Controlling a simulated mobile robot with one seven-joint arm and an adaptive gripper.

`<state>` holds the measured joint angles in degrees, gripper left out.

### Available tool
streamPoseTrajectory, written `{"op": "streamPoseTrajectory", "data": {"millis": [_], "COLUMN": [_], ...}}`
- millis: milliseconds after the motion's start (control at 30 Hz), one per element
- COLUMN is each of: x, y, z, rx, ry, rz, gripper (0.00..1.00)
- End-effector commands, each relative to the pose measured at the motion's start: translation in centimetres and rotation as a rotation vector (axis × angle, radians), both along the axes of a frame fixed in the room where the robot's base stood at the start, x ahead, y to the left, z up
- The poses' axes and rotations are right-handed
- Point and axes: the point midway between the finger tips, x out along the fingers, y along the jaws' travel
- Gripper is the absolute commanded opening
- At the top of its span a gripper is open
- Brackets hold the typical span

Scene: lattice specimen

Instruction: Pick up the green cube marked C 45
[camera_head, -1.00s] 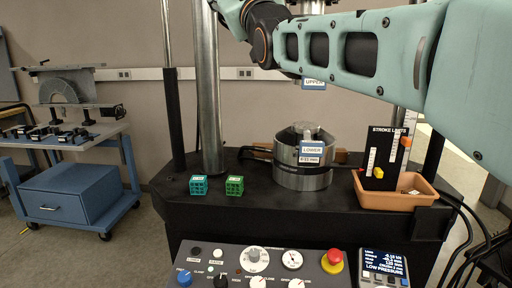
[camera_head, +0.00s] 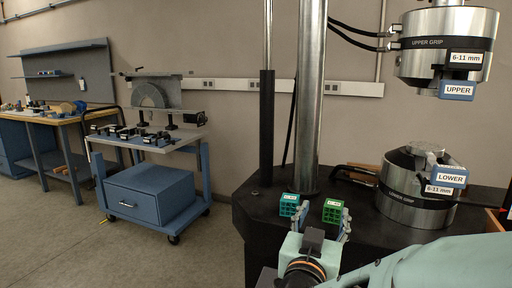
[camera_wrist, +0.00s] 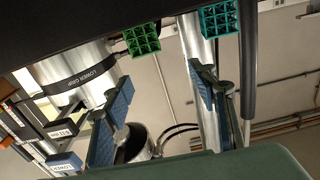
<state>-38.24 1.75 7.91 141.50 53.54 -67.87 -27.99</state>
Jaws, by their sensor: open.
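A green lattice cube (camera_head: 333,211) stands on the black machine deck, with a small white label too small to read. A teal lattice cube (camera_head: 289,204) stands just left of it, also labelled. My gripper (camera_head: 321,215) is open and empty in front of the cubes, its two blue-padded fingers spread. In the wrist view, the green cube (camera_wrist: 142,39) shows beyond the gap between the fingertips (camera_wrist: 163,80), left of its middle. The teal cube (camera_wrist: 218,18) shows beyond the right finger. No contact with the green cube is clear.
The lower grip cylinder (camera_head: 412,205) stands right of the cubes, under the upper grip (camera_head: 447,47). A steel column (camera_head: 310,100) rises behind the cubes. A blue cart (camera_head: 150,195) stands at the left, apart from the deck.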

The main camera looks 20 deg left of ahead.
Motion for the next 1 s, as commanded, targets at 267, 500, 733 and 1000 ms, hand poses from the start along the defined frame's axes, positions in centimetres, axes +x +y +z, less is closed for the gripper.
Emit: {"op": "streamPoseTrajectory", "data": {"millis": [267, 500, 733, 1000], "x": [0.7, 3.9, 6.3, 9.4], "y": [-1.8, -2.0, -2.1, -2.2], "z": [-2.2, -2.1, -2.3, -2.1], "rx": [-0.016, -0.017, -0.016, -0.015], "ry": [0.027, 0.027, 0.025, 0.025], "rz": [-0.043, -0.041, -0.042, -0.041], "gripper": [0.53, 0.53, 0.53, 0.53]}}
